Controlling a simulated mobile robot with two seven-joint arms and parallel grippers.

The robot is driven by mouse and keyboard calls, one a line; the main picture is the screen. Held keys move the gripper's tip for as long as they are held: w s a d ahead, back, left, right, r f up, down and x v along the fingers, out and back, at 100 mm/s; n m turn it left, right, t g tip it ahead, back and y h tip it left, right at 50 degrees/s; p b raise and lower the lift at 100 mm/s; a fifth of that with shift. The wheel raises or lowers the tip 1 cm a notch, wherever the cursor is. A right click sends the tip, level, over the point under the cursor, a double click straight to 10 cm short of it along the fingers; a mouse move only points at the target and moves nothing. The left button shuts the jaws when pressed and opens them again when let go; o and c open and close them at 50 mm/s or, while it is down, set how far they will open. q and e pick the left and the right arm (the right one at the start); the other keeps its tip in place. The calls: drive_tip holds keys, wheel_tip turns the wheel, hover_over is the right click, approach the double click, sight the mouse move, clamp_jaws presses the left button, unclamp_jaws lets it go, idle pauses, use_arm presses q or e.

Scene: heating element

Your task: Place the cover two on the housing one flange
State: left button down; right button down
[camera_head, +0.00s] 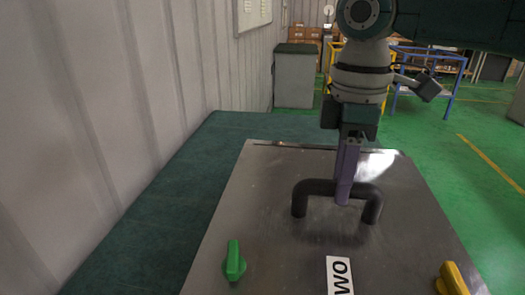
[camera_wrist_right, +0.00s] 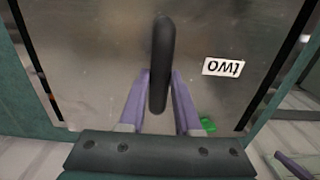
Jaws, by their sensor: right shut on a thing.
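Cover two is a flat grey metal plate (camera_head: 265,210) with a black bar handle (camera_head: 372,205) and a white label reading "TWO" (camera_head: 340,275). My right gripper (camera_head: 344,198) comes down from above and is shut on the middle of the handle. In the right wrist view the plate (camera_wrist_right: 100,75) lies beyond the purple fingers, with the handle (camera_wrist_right: 162,45) between them and the label (camera_wrist_right: 222,66) to the right. I cannot tell whether the plate is raised or resting. The housing one flange cannot be made out. My left gripper is not identifiable.
A green knob (camera_head: 234,263) and a yellow knob (camera_head: 452,278) show near the cover's front. A dark green surface (camera_head: 170,190) extends left and behind, beside a ribbed wall (camera_head: 110,90). A grey cabinet (camera_head: 294,80) and blue rack (camera_head: 440,75) stand farther back.

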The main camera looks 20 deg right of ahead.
drive_tip(key=shift+w+f, duration=0.1)
drive_tip(key=c, duration=0.6)
unclamp_jaws()
wheel_tip(320, 180, up, 12)
idle(0.4)
